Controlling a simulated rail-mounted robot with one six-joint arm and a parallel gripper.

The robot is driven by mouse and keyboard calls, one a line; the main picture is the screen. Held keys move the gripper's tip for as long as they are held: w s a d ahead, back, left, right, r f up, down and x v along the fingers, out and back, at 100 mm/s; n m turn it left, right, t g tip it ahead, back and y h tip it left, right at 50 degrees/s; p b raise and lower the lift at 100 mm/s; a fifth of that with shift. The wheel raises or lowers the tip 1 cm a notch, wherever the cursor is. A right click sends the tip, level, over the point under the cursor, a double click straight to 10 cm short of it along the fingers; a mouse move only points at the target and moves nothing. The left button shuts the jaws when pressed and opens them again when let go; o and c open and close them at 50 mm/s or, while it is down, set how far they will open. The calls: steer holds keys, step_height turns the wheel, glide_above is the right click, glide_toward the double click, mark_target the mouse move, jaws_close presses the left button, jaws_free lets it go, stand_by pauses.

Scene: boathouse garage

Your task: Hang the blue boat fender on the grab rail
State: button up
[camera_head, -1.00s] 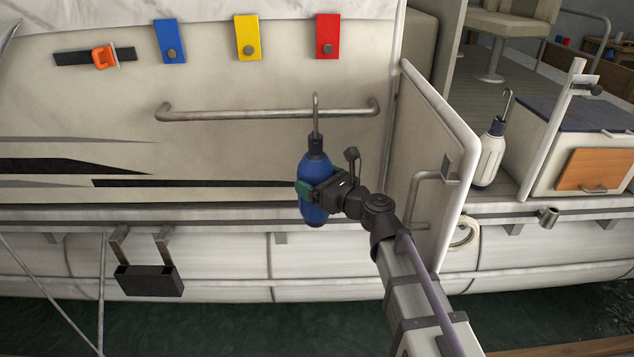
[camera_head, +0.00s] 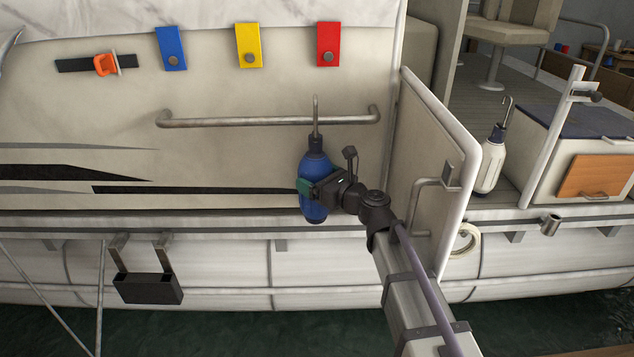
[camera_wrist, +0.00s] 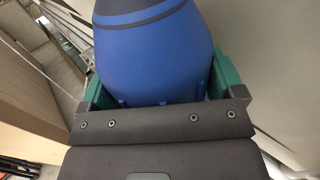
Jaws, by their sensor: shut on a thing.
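The blue boat fender (camera_head: 316,172) is upright in my gripper (camera_head: 306,187), with a dark top and a metal hook (camera_head: 316,112) pointing up. In the wrist view the fender (camera_wrist: 155,55) fills the space between the green fingers of my gripper (camera_wrist: 160,85). The grab rail (camera_head: 240,122) is a horizontal metal bar on the boat's pale side wall. The hook's upper end overlaps the rail near its right part in the head view. I cannot tell whether the hook touches the rail or stands in front of it.
A white fender (camera_head: 491,160) with a hook stands on the deck at right. A pale panel (camera_head: 440,165) with a small handle juts out right of my gripper. Blue, yellow and red tabs (camera_head: 248,45) hang above the rail. A black holder (camera_head: 148,287) hangs at lower left.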

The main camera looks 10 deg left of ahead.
step_height(320, 180, down, 3)
steer(key=shift+b, duration=1.15)
steer(key=o, duration=0.9)
steer(key=shift+f, duration=0.1)
steer(key=shift+f+b, duration=0.45)
steer(key=shift+b, duration=0.1)
steer(key=shift+s, duration=0.15)
